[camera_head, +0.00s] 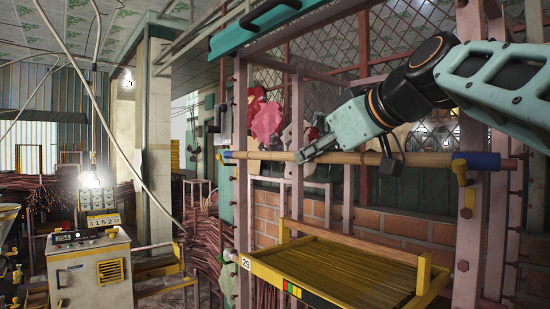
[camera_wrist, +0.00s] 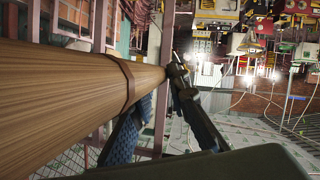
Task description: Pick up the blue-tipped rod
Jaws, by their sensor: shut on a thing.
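The blue-tipped rod (camera_head: 262,155) is a long light wooden pole with blue ends. It lies roughly level across the pink metal frame, its left end by the left post and its right blue end at the right post near a yellow bracket (camera_head: 467,197). My gripper (camera_head: 303,154) reaches down from the right and is shut on the rod, left of its middle. In the wrist view the rod (camera_wrist: 70,90) fills the left side, with a brown band near my gripper's fingers (camera_wrist: 160,112). The fingers' contact is partly hidden.
A yellow-edged tray (camera_head: 345,270) of thin sticks sits below the rod. The pink right post (camera_head: 494,230) and mesh panels stand close around it. A cream control box (camera_head: 90,270) stands at the left. Bundles of dark red sticks lie behind.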

